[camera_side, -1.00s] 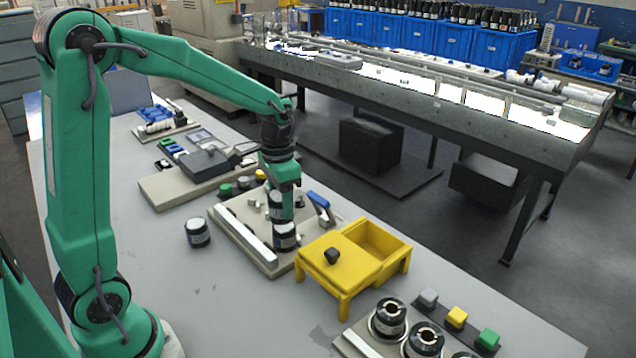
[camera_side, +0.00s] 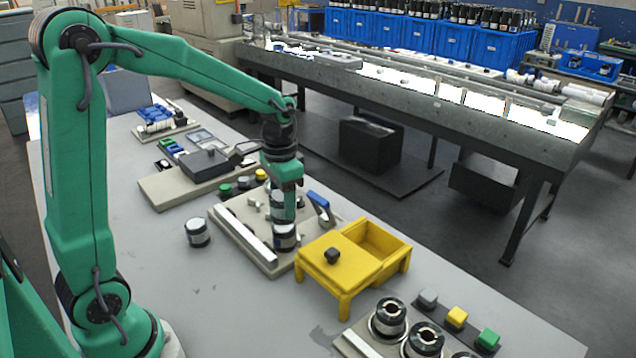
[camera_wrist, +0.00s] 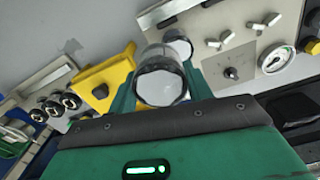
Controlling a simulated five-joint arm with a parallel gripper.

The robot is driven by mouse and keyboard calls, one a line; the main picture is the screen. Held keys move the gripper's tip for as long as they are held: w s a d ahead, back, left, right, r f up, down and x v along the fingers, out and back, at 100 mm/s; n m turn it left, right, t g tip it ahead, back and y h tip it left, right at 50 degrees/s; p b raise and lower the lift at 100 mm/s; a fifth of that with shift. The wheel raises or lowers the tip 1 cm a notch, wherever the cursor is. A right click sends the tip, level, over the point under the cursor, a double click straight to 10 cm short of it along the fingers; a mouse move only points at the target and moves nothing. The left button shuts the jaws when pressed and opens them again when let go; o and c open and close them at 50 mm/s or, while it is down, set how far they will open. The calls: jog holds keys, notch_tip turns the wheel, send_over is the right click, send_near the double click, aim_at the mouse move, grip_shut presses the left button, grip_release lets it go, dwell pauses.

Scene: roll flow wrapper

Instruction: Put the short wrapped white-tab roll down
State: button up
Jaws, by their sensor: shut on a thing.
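My gripper (camera_side: 284,222) points down over the beige fixture board (camera_side: 229,229) and is shut on a short roll (camera_side: 285,241). This roll is dark with a pale wrapped band, and it sits low near the board's front end. Whether it touches the board cannot be told. In the wrist view the held roll (camera_wrist: 161,82) shows its pale round end between the green fingers. No white tab can be made out on it. A second roll (camera_side: 276,200) stands behind my gripper, partly hidden, and shows in the wrist view (camera_wrist: 179,42) beyond the held one.
Another short roll (camera_side: 198,233) stands alone on the grey table left of the board. A yellow box (camera_side: 353,262) with a black knob is close on the right. A blue-handled lever (camera_side: 318,201) rises behind. Several rolls on a rack (camera_side: 390,317) are at front right.

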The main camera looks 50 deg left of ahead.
jog(key=shift+w, duration=0.15)
jog(key=w+d, duration=0.5)
jog(key=w, duration=0.2)
send_over(371, 247)
jog(key=s+d, duration=0.3)
jog(key=s, duration=0.1)
jog(key=f, duration=0.2)
jog(key=shift+d+f, duration=0.2)
jog(key=shift+f, duration=0.1)
jog(key=shift+s+f, duration=0.1)
jog(key=shift+f, duration=4.9)
jog(key=shift+f, duration=0.15)
jog(key=o, duration=1)
jog(key=shift+o, duration=0.3)
